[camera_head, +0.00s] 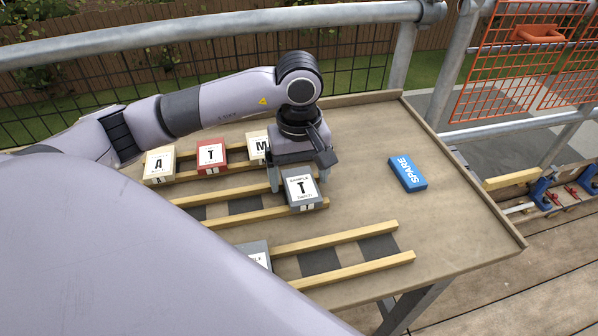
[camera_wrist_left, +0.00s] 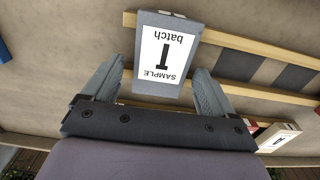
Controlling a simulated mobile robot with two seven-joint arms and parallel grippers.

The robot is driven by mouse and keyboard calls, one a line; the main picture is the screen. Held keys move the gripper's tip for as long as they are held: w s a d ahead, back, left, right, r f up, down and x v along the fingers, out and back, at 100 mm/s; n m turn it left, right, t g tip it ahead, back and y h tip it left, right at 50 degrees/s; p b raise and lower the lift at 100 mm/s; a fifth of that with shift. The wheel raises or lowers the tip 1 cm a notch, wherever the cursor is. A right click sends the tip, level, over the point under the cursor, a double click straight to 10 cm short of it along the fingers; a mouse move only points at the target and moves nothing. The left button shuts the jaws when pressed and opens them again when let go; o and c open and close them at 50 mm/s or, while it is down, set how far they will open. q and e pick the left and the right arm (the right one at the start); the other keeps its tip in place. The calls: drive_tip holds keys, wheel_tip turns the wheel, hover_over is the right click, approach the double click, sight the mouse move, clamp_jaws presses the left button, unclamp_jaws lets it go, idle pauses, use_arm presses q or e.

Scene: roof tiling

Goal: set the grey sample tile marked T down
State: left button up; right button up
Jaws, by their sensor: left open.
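The grey sample tile marked T (camera_head: 302,188) lies across the right end of the middle pair of wooden battens (camera_head: 251,219) in the head view. It also shows in the wrist view (camera_wrist_left: 169,82), label upside down. My left gripper (camera_head: 299,180) is open at the tile's far end. In the wrist view its two fingers (camera_wrist_left: 159,70) stand on either side of the tile's near end, with a visible gap on each side. My right gripper is not in view.
A cream tile A (camera_head: 159,165), a red tile T (camera_head: 212,157) and a cream tile M (camera_head: 257,147) sit on the back battens. A grey tile (camera_head: 256,251) is partly hidden in front. A blue SPARE block (camera_head: 408,173) lies right on the bare table (camera_head: 448,215).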

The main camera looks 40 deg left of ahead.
sight(299, 180)
use_arm(q)
drive_tip(key=shift+r+p, duration=0.55)
drive_tip(key=shift+p, duration=0.1)
wheel_tip(299, 180, up, 12)
drive_tip(key=shift+f, duration=0.15)
idle(0.3)
